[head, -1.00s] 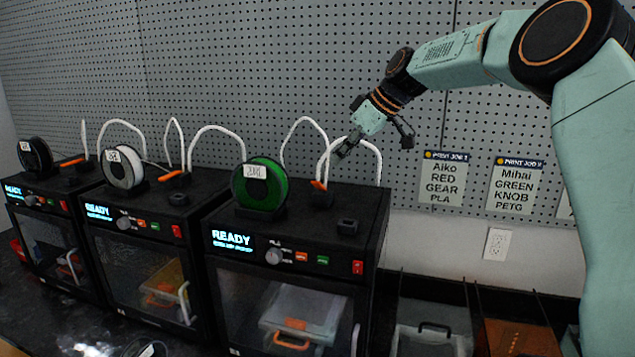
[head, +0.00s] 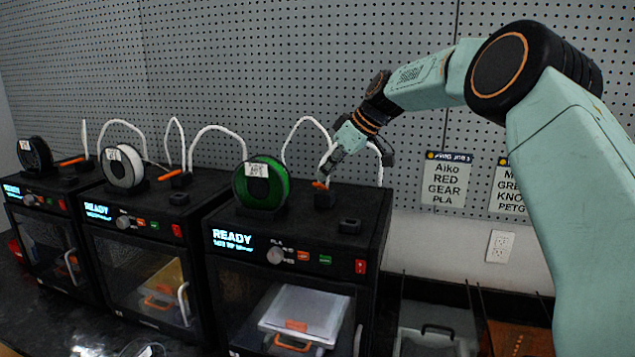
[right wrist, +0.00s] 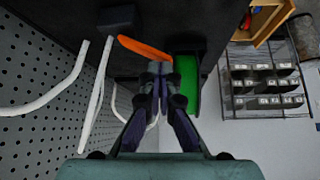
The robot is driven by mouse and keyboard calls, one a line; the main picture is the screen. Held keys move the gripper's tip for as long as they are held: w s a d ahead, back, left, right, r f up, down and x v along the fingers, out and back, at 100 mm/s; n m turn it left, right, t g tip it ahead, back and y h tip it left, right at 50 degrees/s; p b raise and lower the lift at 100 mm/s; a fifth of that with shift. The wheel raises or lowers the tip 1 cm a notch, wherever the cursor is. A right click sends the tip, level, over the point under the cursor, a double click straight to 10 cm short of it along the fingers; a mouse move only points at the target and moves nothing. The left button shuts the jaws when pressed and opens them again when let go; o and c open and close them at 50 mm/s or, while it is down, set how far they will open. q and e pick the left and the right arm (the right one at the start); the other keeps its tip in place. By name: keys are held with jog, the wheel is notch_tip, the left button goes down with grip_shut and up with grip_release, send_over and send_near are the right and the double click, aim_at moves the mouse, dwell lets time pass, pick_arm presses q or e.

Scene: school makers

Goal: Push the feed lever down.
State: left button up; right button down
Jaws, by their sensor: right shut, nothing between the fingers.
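Three black printers stand in a row, each with an orange feed lever on top. The other levers (head: 72,161) (head: 171,174) are farther left. My left gripper is not in view.
White tubes (head: 304,122) arch up behind the lever, close to my right gripper. A white spool (head: 124,167) sits on the middle printer. A grey pegboard (head: 270,60) stands behind. Open bins (head: 432,332) lie at the lower right.

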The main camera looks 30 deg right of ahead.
jog(key=shift+s+d+f+b, duration=0.15)
jog(key=shift+f+b, duration=0.7)
jog(key=shift+f, duration=0.7)
jog(key=shift+r, duration=0.1)
jog(key=shift+s+d+r+p, duration=0.15)
jog(key=shift+s+d+r, duration=0.15)
jog(key=shift+s, duration=0.25)
jog(key=shift+s+d+r+p, duration=0.2)
jog(key=shift+s+d, duration=0.15)
jog(key=shift+s, duration=0.2)
jog(key=shift+s+d+r, duration=0.1)
jog(key=shift+s+d, duration=0.05)
jog(key=shift+s, duration=0.2)
jog(key=shift+w, duration=0.15)
jog(key=shift+r, duration=0.15)
jog(key=v, duration=1.2)
jog(key=shift+s, duration=0.35)
